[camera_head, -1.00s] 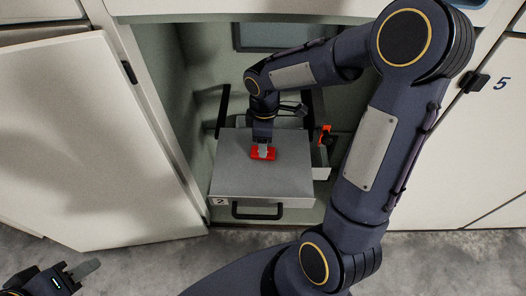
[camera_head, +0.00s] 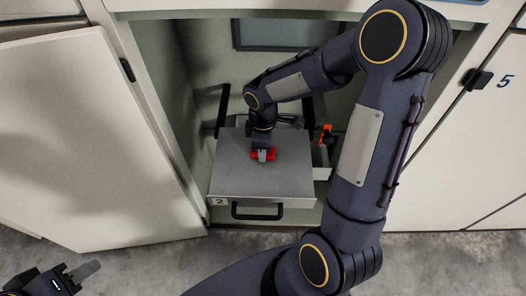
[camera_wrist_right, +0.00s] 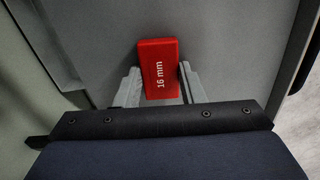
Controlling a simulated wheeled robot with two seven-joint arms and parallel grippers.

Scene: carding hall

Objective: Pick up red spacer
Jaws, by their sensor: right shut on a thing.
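The red spacer (camera_head: 271,154) is a small flat red block on the grey top of a box marked 2 (camera_head: 240,183). In the right wrist view the spacer (camera_wrist_right: 160,66) shows the print "16 mm". My right gripper (camera_head: 262,155) reaches down to the box top, and its fingers (camera_wrist_right: 160,88) are closed on both sides of the spacer. I cannot tell whether the spacer is clear of the surface. My left gripper (camera_head: 76,273) is at the lower left, away from the box; only part of it shows.
The box has a black front handle (camera_head: 257,212) and sits inside an open cabinet. The cabinet door (camera_head: 90,150) stands open at left. An orange-red item (camera_head: 326,134) lies right of the box. My right arm crosses the cabinet's right side. Concrete floor lies in front.

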